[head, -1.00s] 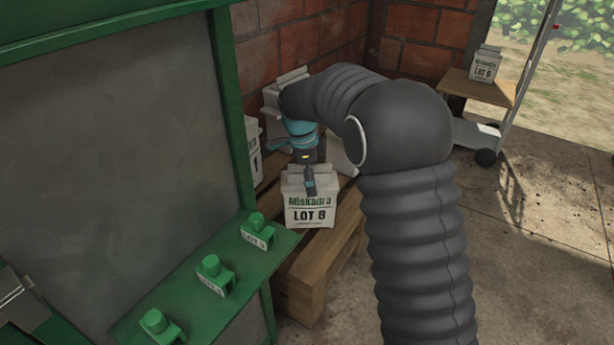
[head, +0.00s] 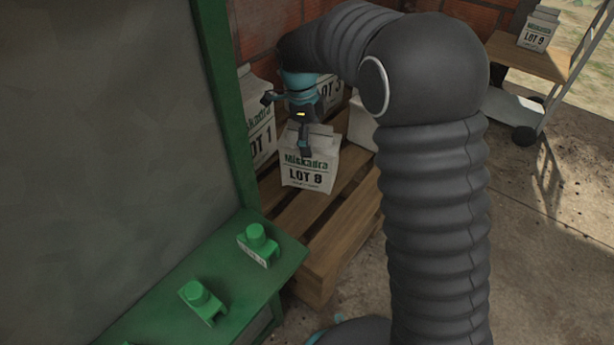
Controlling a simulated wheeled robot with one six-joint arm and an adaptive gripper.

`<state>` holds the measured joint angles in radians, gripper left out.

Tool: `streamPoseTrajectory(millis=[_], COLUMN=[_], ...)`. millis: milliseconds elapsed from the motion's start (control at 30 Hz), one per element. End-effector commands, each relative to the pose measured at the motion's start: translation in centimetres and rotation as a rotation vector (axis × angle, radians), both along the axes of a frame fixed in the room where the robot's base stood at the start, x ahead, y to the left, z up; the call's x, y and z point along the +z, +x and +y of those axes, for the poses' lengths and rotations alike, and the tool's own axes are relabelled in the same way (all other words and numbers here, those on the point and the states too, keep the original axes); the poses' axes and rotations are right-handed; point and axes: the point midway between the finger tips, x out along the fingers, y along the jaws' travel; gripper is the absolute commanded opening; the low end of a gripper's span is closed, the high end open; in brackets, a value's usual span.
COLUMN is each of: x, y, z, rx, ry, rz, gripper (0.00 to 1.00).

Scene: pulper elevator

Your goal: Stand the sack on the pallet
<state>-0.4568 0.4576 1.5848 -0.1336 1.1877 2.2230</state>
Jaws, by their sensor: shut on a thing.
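The white sack (head: 311,172) marked Miskadra LOT 8 is at the wooden pallet (head: 332,255), between the sacks at its back. My gripper (head: 303,138) comes down from above and is shut on the sack's folded top, one dark finger showing on the front. The sack looks nearly upright, its printed face towards me. Bare slats show in front of it. I cannot tell whether its base touches the slats.
A LOT 1 sack (head: 260,122) stands on the left, a LOT 3 sack (head: 330,92) behind, and a partly hidden sack (head: 362,125) on the right. A green frame (head: 222,100) and shelf (head: 225,285) flank the pallet. A cart (head: 515,62) carries a LOT 9 sack (head: 539,30).

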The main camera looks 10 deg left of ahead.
Motion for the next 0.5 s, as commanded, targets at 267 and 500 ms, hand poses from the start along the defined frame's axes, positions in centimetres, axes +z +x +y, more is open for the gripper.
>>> streamPoseTrajectory(millis=[267,500], x=[-2.9,-4.2], y=[-4.8,-7.0], z=[0.5,0.9], rx=[-0.001,0.0], ry=[0.001,0.002], rz=[-0.001,-0.002], gripper=[0.18,0.18])
